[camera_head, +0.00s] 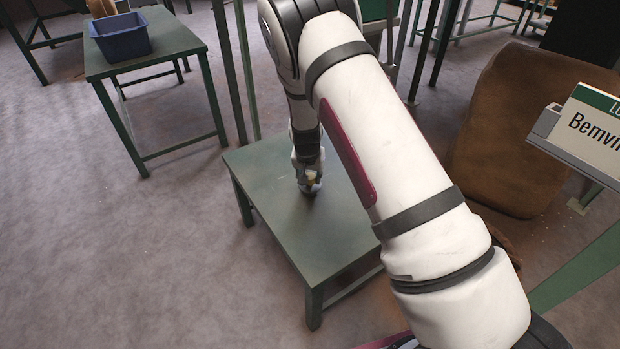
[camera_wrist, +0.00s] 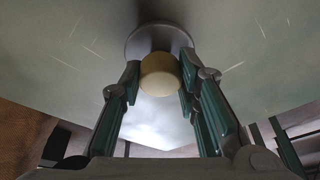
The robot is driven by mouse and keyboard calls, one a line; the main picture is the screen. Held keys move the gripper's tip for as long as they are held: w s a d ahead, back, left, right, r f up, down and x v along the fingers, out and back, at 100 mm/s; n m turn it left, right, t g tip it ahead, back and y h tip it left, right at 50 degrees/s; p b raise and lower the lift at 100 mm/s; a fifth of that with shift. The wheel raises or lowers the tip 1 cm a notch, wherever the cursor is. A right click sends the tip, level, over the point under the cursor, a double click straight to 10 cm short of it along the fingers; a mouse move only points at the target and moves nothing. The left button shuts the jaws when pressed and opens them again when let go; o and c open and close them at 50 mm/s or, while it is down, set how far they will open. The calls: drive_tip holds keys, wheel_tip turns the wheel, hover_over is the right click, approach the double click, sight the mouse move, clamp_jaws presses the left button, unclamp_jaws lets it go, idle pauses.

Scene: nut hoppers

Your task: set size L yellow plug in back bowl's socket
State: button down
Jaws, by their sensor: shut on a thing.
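My gripper (camera_wrist: 160,68) is shut on a yellow plug, a short pale-yellow cylinder (camera_wrist: 161,78) between its green-padded fingers in the wrist view. Just beyond the plug is a round grey disc (camera_wrist: 140,40) against the green table top; I cannot tell whether the plug touches it or whether it is a bowl. In the head view my gripper (camera_head: 309,180) points down close above the low green table (camera_head: 268,172), with a bit of yellow at its tips. No other bowl or socket can be made out; my arm hides part of the table.
A blue bin (camera_head: 121,40) stands on another green table (camera_head: 170,42) at the upper left. A large brown sack-like object (camera_head: 525,125) and a sign (camera_head: 597,125) are at the right. The low table's left and front parts are bare.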

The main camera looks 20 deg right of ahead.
drive_tip(key=shift+f, duration=0.1)
drive_tip(key=c, duration=1.2)
unclamp_jaws()
drive_tip(key=s+a+r+y+p, duration=0.1)
drive_tip(key=s+r, duration=0.3)
drive_tip(key=r, duration=0.4)
drive_tip(key=s+a+r+g+p, duration=0.1)
drive_tip(key=s+r+p, duration=0.15)
drive_tip(key=r, duration=0.55)
drive_tip(key=s+r+y, duration=0.1)
drive_tip(key=s+r, duration=0.4)
drive_tip(key=r, duration=0.3)
drive_tip(key=s+r+n, duration=0.3)
drive_tip(key=s+r, duration=0.8)
drive_tip(key=s, duration=0.1)
drive_tip(key=s+d+r+n+g, duration=0.1)
drive_tip(key=s+r, duration=0.1)
drive_tip(key=s, duration=1.1)
drive_tip(key=s+d+r+n+g, duration=0.1)
drive_tip(key=s+r, duration=0.1)
drive_tip(key=s, duration=1.1)
drive_tip(key=shift+d+h, duration=0.2)
drive_tip(key=shift+h, duration=0.1)
